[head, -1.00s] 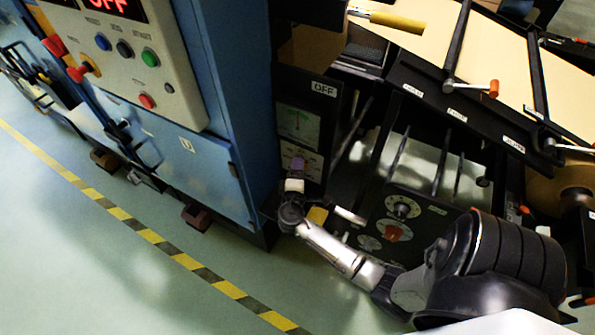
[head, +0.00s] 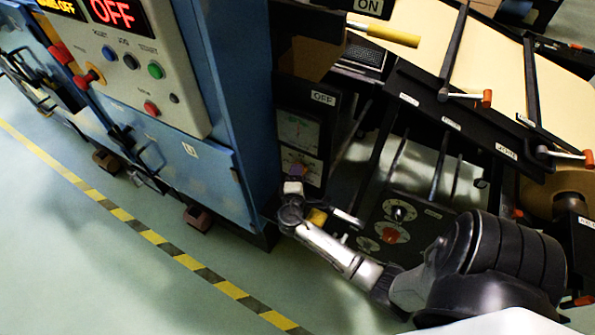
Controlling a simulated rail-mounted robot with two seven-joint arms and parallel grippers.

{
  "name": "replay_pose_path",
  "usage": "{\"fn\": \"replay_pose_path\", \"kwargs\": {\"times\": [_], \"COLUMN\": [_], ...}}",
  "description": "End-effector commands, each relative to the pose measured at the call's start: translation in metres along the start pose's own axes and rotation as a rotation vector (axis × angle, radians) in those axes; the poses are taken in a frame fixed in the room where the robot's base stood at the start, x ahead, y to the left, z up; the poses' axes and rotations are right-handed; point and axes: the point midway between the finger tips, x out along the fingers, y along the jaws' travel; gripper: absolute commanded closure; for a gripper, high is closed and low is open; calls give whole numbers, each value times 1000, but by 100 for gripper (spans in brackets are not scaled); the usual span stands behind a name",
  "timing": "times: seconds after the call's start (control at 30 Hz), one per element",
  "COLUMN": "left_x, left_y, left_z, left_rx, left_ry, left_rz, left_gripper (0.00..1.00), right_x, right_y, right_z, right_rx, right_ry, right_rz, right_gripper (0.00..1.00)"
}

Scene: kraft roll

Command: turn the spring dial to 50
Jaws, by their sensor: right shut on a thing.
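My right gripper (head: 297,177) reaches up from the lower right to a pale dial plate (head: 306,168) under a gauge (head: 298,130) on the black machine front. It is shut on a small purple-looking knob at this plate; the gripper covers most of it. I cannot read the plate's scale or label. A lower black panel carries a dial with a black knob (head: 399,213), a dial with a red knob (head: 390,235) and another pale dial (head: 367,244), all apart from the gripper. My left gripper is not in view.
A blue cabinet (head: 222,120) with a button panel stands close left of the gripper. Black bars with orange-ended handles (head: 487,98) cross the brown paper at upper right. Yellow-black tape (head: 150,235) marks open floor at lower left.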

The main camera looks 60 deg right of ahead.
Motion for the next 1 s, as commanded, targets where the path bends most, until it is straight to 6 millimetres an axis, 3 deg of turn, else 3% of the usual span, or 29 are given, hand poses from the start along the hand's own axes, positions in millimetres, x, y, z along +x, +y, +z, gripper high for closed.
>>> {"fn": "replay_pose_path", "kwargs": {"times": [0.03,0.4,0.7,1.0], "left_x": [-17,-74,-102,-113], "left_y": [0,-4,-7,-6], "left_z": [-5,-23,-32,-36], "left_rx": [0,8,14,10], "left_ry": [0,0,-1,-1], "left_rz": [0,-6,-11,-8], "left_gripper": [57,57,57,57], "right_x": [0,0,0,0], "right_y": [9,10,8,5], "right_z": [1,1,0,-1], "right_rx": [-35,-323,-498,-583], "right_ry": [0,0,0,0], "right_rz": [-18,-135,-207,-242], "right_gripper": [78,78,78,78]}}
